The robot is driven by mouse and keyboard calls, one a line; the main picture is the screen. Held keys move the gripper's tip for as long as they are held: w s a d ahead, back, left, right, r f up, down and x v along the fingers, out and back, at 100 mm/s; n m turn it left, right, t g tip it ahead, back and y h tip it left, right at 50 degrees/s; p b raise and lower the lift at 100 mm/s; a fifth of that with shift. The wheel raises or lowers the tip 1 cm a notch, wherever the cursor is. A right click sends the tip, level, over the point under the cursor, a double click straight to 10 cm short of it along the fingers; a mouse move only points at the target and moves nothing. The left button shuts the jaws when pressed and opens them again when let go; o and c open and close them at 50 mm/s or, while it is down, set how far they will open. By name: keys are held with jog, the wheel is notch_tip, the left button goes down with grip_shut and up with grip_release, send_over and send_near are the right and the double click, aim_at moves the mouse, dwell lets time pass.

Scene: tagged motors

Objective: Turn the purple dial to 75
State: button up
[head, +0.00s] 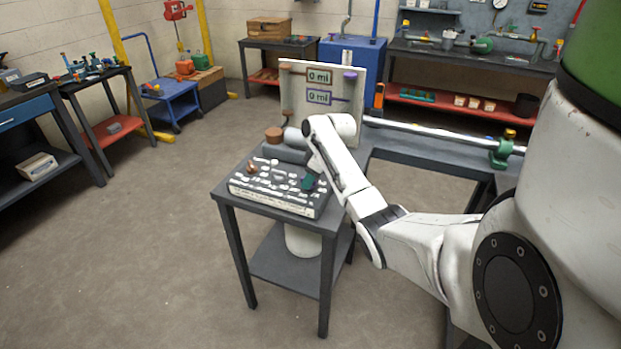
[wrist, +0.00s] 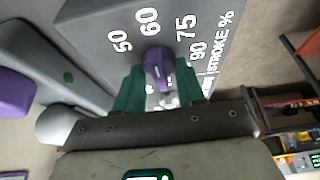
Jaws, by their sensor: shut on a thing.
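The purple dial (wrist: 157,62) sits on a grey panel face (wrist: 90,22) in the wrist view. White marks 50, 60, 75 and 90 curve around its far side, with STROKE % to the right. My gripper (wrist: 159,82) has its green fingers on both sides of the dial and is shut on it. The dial's exact setting is hard to read; its ridge points up the picture, near 60. In the head view, my gripper (head: 308,183) is down at the right part of the control box (head: 277,205), where it hides the dial.
The box stands on a dark table (head: 225,190). Behind it is an upright board (head: 345,108) with two "0 mi" displays and brown and purple knobs. A brown-capped cylinder (head: 274,134) lies near the board. A metal rail (head: 430,132) extends right. Open floor lies left.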

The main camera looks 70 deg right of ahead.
jog(key=shift+c, duration=1.2)
jog(key=shift+w+a+r+m+h+p, duration=0.1)
jog(key=shift+m+h+p, duration=0.3)
jog(key=shift+m+p, duration=0.55)
jog(key=m+p, duration=0.1)
jog(key=m, duration=0.1)
jog(key=m+h+p, duration=0.1)
jog(key=m, duration=0.1)
jog(key=shift+a+g+h, duration=0.1)
jog(key=shift+g+h, duration=0.2)
jog(key=shift+m+g+h, duration=0.3)
jog(key=shift+m+g, duration=0.2)
jog(key=shift+m, duration=0.95)
